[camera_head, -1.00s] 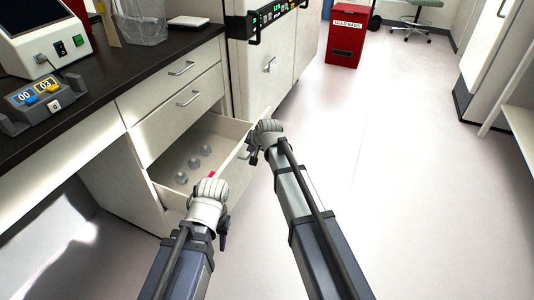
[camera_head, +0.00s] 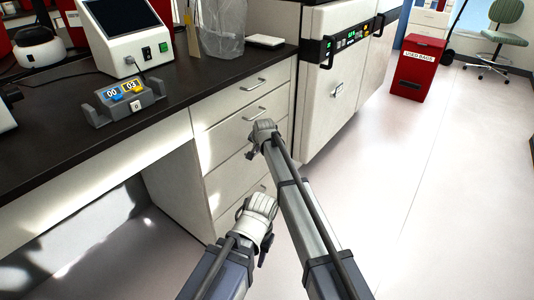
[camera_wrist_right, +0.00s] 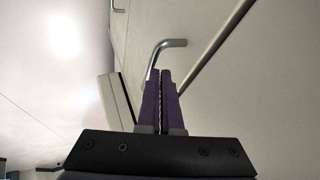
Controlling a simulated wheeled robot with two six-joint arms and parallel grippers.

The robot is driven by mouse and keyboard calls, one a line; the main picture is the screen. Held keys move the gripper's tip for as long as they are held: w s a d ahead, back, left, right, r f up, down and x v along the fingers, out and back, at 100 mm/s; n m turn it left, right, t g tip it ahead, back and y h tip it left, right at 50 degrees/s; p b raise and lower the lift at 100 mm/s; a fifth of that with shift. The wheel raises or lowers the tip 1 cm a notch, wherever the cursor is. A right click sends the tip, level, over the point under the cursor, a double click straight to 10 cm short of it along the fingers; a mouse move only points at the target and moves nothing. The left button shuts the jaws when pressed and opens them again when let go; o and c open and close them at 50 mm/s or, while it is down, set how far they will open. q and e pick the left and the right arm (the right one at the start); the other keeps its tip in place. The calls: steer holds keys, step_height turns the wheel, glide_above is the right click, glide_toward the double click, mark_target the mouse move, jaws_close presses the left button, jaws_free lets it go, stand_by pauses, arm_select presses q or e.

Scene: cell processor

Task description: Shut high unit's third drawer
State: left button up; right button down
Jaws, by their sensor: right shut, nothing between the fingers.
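The drawer unit (camera_head: 205,122) stands under the dark bench, with white drawer fronts stacked one above the other. The third drawer's front (camera_head: 228,180) looks flush or nearly flush with the unit, partly behind my arms. My right gripper (camera_head: 250,154) is shut and empty at the drawer fronts. In the right wrist view, the right gripper's fingertips (camera_wrist_right: 159,72) are together, close to a pale front and just below a bent metal handle (camera_wrist_right: 166,44). Whether they touch the front is unclear. My left gripper (camera_head: 265,248) is low in front of the unit, its fingers mostly hidden by its wrist.
A large white appliance (camera_head: 338,75) with a lit display stands right of the drawers. A red bin (camera_head: 418,70) and a green chair (camera_head: 497,40) are farther back. The floor (camera_head: 420,200) on the right is clear. A grey device (camera_head: 127,100) sits on the bench.

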mark_target(250, 146)
steer(key=shift+w+a+r, duration=0.15)
steer(key=shift+w+a, duration=0.2)
steer(key=shift+a, duration=0.25)
steer(key=shift+w+a+r, duration=0.15)
steer(key=shift+w+a, duration=0.2)
steer(key=shift+a, duration=0.2)
steer(key=shift+w+a, duration=0.1)
steer(key=s+d+r+p, duration=0.6)
steer(key=s+r+p, duration=0.1)
steer(key=s+p, duration=0.1)
steer(key=shift+s+d+r, duration=0.4)
steer(key=shift+s, duration=0.2)
